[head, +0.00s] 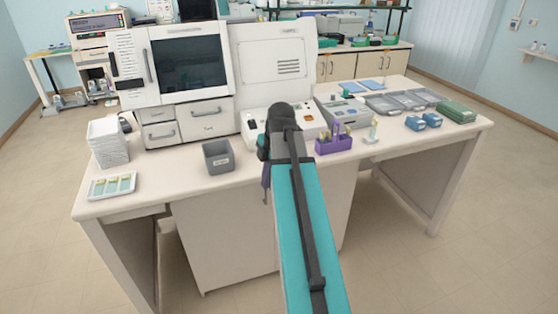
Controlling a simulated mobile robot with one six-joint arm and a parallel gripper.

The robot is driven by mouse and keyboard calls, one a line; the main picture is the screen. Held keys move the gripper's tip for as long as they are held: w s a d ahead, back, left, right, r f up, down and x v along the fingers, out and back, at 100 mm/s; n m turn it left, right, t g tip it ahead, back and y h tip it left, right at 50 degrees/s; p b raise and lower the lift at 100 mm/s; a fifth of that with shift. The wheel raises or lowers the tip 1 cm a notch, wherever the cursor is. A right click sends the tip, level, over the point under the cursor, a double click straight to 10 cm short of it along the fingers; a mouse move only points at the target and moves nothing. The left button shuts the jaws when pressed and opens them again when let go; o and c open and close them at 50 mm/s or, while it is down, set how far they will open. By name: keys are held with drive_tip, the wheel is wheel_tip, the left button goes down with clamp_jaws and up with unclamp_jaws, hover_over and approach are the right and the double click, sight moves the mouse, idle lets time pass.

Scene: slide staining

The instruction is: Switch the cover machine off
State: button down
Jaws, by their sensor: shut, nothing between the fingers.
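A large white machine (270,78), which I take to be the cover machine, stands at the back of the bench. It has a dark window (188,64) and drawers on its left part. At its lower right is a sloped panel (310,122) with small dark and orange controls. My arm partly covers this panel, and I cannot make out the switch or its position. My gripper (266,192) hangs beside my arm at the bench's front edge, apart from the panel. It is mostly hidden, and is shut and empty.
A grey bin (218,157) stands left of my arm and a purple rack (334,146) right of it. Further left are a white stack (108,148) and a slide tray (111,186). Grey trays (385,105) and blue boxes (415,124) sit at the right.

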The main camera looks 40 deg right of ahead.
drive_tip(key=s+a+f+g, duration=0.2)
drive_tip(key=a+f, duration=0.5)
drive_tip(key=f, duration=0.3)
drive_tip(key=s+a+f+g+y, duration=0.1)
drive_tip(key=s+a+f, duration=0.1)
drive_tip(key=a+f, duration=0.65)
drive_tip(key=s+a+f+g, duration=0.25)
drive_tip(key=a+f, duration=0.25)
drive_tip(key=f, duration=0.6)
drive_tip(key=s+a+f+m+g+h, duration=0.1)
drive_tip(key=s+a+f+m, duration=0.3)
drive_tip(key=s+f+m, duration=0.4)
drive_tip(key=s+a+f+m+g+h, duration=0.1)
drive_tip(key=s+a+f+m, duration=0.3)
drive_tip(key=s+f+m, duration=0.4)
drive_tip(key=shift+s+a+f+b, duration=0.35)
drive_tip(key=shift+s+f, duration=1.7)
drive_tip(key=shift+s, duration=0.55)
drive_tip(key=shift+d+g, duration=0.1)
drive_tip(key=shift+g, duration=0.15)
